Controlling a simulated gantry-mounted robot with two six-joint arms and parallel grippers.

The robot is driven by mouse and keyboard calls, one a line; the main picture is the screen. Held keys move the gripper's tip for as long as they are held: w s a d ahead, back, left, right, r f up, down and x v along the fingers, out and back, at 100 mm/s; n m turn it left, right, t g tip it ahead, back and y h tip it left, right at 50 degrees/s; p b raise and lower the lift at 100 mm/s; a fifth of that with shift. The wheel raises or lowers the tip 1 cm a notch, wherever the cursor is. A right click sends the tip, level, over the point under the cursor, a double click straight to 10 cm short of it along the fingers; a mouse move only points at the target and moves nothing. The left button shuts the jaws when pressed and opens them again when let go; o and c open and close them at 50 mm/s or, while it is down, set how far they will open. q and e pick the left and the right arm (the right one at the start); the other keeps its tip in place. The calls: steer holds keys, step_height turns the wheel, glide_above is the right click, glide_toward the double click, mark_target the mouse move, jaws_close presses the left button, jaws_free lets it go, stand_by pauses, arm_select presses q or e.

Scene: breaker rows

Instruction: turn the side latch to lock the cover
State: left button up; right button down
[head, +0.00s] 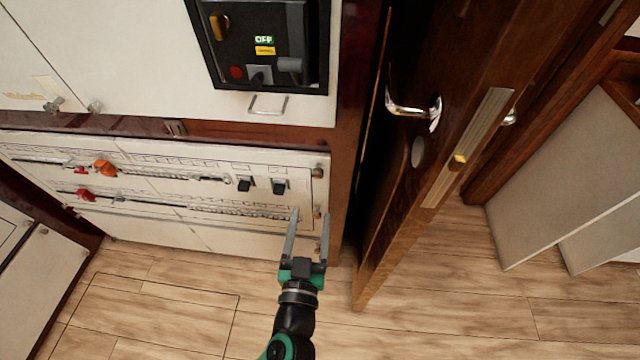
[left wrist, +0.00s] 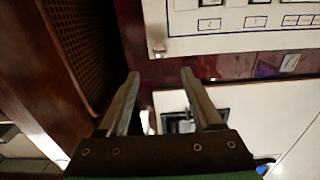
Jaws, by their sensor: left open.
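The breaker panel cover (head: 150,195) is a pale, wide panel low on the wall, with two rows of breakers behind slots. Small metal latches sit at its right edge: an upper one (head: 318,172) and a lower one (head: 317,212). My left gripper (head: 310,218) is open and empty at the panel's lower right corner; its fingertips appear on either side of the lower latch, but contact cannot be told. In the left wrist view the open fingers (left wrist: 160,74) point toward the panel's edge (left wrist: 235,44), where a small metal piece (left wrist: 159,48) shows just beyond them. My right gripper is not in view.
A brown wooden door (head: 400,190) with a chrome handle (head: 412,107) stands ajar close to the right of the panel. Above is a dark switch box (head: 265,45) with an OFF label. Two black switches (head: 278,187) sit on the panel. The wooden floor (head: 450,300) is clear.

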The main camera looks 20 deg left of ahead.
mark_target(317, 175)
arm_select(q)
steer(key=x, duration=1.1)
steer(key=shift+b, duration=0.3)
jaws_close()
